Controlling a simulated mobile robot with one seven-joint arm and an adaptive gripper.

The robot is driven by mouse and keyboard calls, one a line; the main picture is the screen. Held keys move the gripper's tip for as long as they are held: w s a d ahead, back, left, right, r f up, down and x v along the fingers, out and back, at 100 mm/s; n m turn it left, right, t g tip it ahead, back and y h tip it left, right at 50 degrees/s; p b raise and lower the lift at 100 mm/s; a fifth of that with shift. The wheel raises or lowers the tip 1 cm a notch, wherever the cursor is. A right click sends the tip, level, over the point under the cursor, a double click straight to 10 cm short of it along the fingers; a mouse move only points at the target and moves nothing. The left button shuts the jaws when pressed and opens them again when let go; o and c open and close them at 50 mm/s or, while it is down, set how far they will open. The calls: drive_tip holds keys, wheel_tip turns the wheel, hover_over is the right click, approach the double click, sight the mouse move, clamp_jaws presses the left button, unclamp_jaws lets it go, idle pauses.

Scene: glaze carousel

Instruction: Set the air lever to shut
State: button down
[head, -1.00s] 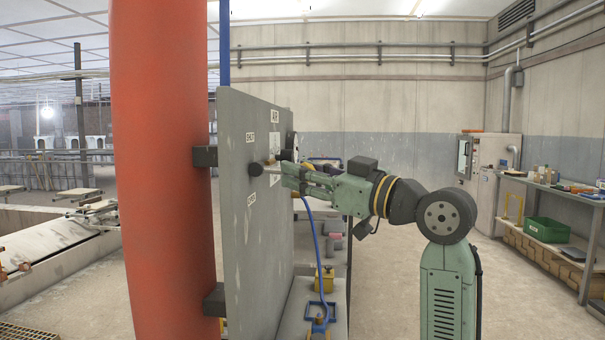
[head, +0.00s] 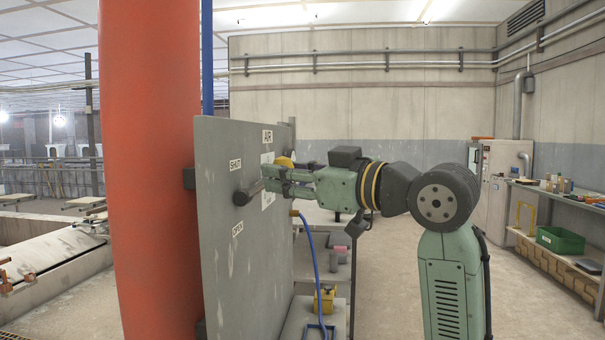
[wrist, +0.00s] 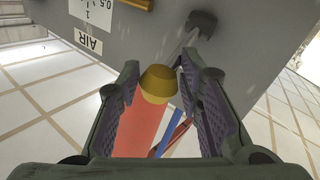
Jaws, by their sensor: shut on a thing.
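The air lever (head: 251,190) is a dark grey bar on a round pivot on the grey panel (head: 225,265). The SHUT label (head: 235,165) is above the pivot and the OPEN label (head: 237,228) below it. The bar points right and slightly up, between the labels. My gripper (head: 268,181) is shut on its outer end, which the fingers partly hide. In the wrist view, a yellow piece (wrist: 158,84) shows between my fingertips (wrist: 157,88). I cannot tell whether it belongs to the lever. The dark lever mount (wrist: 202,20) shows beyond.
The AIR sign (head: 267,136) tops the panel. A blue hose (head: 314,255) hangs beside it, below my wrist. An orange column (head: 145,180) stands left of the panel. A shelf with a green crate (head: 560,240) is far right. Floor between is clear.

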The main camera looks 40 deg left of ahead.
drive_tip(key=shift+a+r, duration=0.4)
drive_tip(key=shift+r, duration=0.4)
drive_tip(key=shift+f, duration=0.1)
drive_tip(key=c, duration=1.5)
unclamp_jaws()
drive_tip(key=shift+s+a, duration=0.1)
drive_tip(key=shift+o, duration=1.3)
drive_tip(key=shift+a+f, duration=0.3)
drive_tip(key=shift+a, duration=0.25)
drive_tip(key=shift+o, duration=0.3)
drive_tip(key=d, duration=1.2)
drive_tip(key=shift+d+f, duration=0.25)
drive_tip(key=shift+d, duration=0.05)
